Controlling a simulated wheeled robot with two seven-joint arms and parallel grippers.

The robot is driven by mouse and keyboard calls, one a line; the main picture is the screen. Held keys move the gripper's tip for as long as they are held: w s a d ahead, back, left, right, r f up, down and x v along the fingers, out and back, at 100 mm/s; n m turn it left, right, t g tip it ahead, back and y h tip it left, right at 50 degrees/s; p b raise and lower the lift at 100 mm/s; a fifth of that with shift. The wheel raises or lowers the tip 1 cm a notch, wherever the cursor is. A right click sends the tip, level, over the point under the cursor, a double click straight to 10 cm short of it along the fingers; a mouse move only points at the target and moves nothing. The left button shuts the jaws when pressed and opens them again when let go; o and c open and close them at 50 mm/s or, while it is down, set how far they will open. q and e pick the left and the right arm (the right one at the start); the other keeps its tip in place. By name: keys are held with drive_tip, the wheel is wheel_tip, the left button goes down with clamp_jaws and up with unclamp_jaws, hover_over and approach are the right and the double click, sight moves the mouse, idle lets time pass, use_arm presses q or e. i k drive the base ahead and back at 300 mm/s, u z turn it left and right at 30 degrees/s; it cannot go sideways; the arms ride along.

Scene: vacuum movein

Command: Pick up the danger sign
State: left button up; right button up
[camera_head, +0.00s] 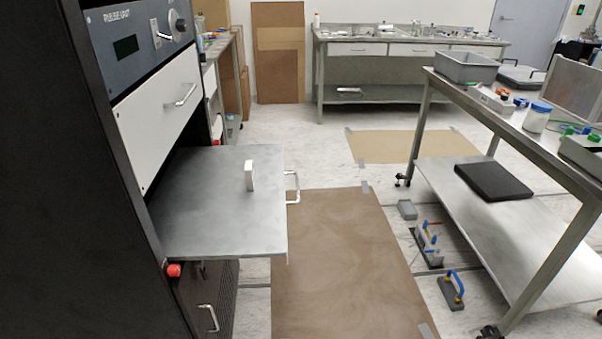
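I cannot make out anything clearly marked as a danger sign. A small white upright piece (250,176) stands on the grey metal shelf (190,220) that juts out from the black cabinet on the left. It is too small to tell whether it is a sign or a handle, and no lettering shows on it. Neither of my grippers is in view.
The black cabinet (60,220) has a blue-grey control panel (140,40). A brown floor sheet (345,265) lies right of the shelf. A metal cart (480,205) and floor tools (452,290) stand on the right. A workbench (400,45) is behind.

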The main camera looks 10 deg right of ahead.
sight(250, 178)
drive_tip(key=i, duration=0.35)
drive_tip(key=u, duration=0.7)
